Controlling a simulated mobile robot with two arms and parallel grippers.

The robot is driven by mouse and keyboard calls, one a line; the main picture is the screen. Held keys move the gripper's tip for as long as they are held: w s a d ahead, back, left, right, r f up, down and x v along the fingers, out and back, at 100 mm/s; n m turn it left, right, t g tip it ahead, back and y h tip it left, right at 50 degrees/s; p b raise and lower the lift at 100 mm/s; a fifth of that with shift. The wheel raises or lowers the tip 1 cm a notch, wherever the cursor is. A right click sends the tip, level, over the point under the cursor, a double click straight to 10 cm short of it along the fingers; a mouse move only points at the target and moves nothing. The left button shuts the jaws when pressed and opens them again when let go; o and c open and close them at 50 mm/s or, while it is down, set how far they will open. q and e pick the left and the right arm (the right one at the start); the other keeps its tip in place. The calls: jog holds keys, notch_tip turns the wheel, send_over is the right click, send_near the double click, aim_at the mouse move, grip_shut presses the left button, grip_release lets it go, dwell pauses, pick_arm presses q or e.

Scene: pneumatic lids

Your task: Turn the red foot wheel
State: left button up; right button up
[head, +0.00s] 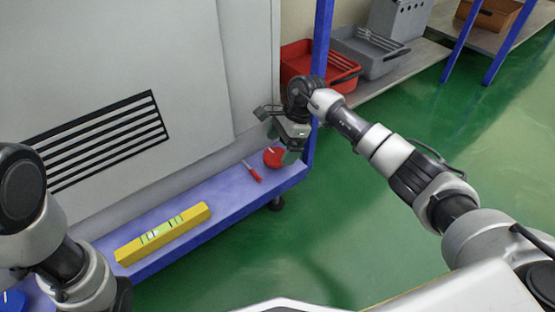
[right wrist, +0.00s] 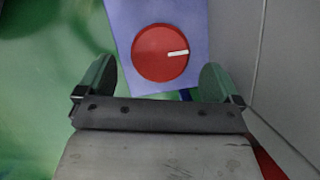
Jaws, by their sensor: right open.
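The red foot wheel (head: 272,158) sits on the blue ledge near its right end, partly hidden by my right gripper (head: 288,146). In the right wrist view the wheel (right wrist: 152,62) is a round red disc with a white mark pointing right. My right gripper (right wrist: 158,72) is open and empty. Its two green fingers show to the left and right of the wheel, with a gap on each side; no contact is visible. My left arm is at the lower left of the head view, and its gripper does not show.
The blue ledge (head: 180,207) runs along a grey cabinet (head: 130,50) with a black vent. A yellow spirit level (head: 164,233) and a red-handled screwdriver (head: 254,173) lie on it. A blue post (head: 320,45), a red crate (head: 345,72) and a grey crate (head: 378,62) stand behind. Green floor is clear.

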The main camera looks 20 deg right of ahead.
aim_at(275, 157)
jog(key=shift+b+x, duration=0.6)
jog(key=shift+x, duration=0.8)
jog(key=shift+c, duration=0.3)
